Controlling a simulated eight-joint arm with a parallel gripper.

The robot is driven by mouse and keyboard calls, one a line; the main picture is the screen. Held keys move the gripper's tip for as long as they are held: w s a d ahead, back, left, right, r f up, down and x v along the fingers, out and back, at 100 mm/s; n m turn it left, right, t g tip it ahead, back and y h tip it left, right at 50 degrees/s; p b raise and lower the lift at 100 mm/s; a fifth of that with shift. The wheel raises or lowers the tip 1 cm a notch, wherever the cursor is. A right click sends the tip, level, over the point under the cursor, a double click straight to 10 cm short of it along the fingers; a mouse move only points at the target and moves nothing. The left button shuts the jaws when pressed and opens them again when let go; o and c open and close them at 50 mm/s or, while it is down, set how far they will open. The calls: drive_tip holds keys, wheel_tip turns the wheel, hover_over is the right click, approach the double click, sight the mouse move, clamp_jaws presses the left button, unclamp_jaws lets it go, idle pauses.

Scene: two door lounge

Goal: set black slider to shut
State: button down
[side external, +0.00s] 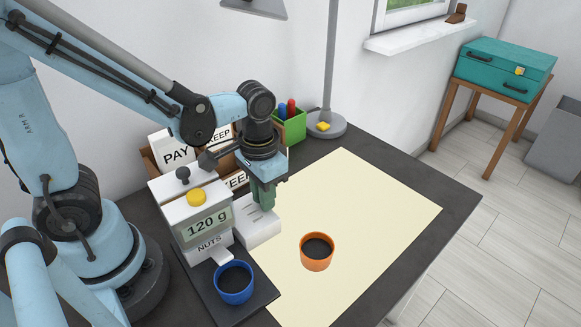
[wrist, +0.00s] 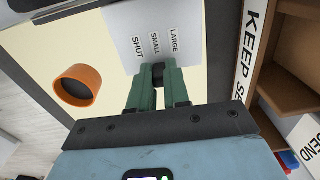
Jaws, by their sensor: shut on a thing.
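The white nuts dispenser (side external: 205,222) reads "120 g" and has a low white slider panel at its right side. In the wrist view the panel (wrist: 125,25) carries the labels SHUT, SMALL and LARGE. My gripper (wrist: 158,82) is shut on the black slider (wrist: 158,70), of which only a small part shows between the green fingertips. The slider stands about level with SMALL, to the right of SHUT. In the side view my gripper (side external: 265,197) hides the slider. A blue cup (side external: 234,290) stands below the dispenser's spout.
An orange cup (side external: 317,259) stands on the cream mat (side external: 375,200), which is otherwise clear. Behind the dispenser are a wooden rack with PAY and KEEP cards (side external: 175,152), a green pen holder (side external: 290,128) and a lamp base (side external: 325,127). A teal case (side external: 505,68) sits farther off.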

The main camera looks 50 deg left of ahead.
sight(271, 213)
drive_tip(key=shift+d, duration=1.25)
drive_tip(key=c, duration=1.1)
unclamp_jaws()
drive_tip(key=shift+r, duration=0.15)
drive_tip(key=shift+r, duration=5.9)
drive_tip(key=shift+a, duration=0.1)
drive_tip(key=shift+w+a+f+n+t, duration=0.15)
drive_tip(key=shift+a+f+t, duration=0.3)
drive_tip(key=shift+a+t, duration=0.75)
drive_tip(key=shift+w+a+f+n+t, duration=0.1)
drive_tip(key=shift+w+a+f+t, duration=0.3)
drive_tip(key=shift+a+t, duration=0.75)
drive_tip(key=shift+w+a+f+n+t, duration=0.1)
drive_tip(key=shift+a+f+t, duration=0.4)
drive_tip(key=shift+a+t, duration=0.7)
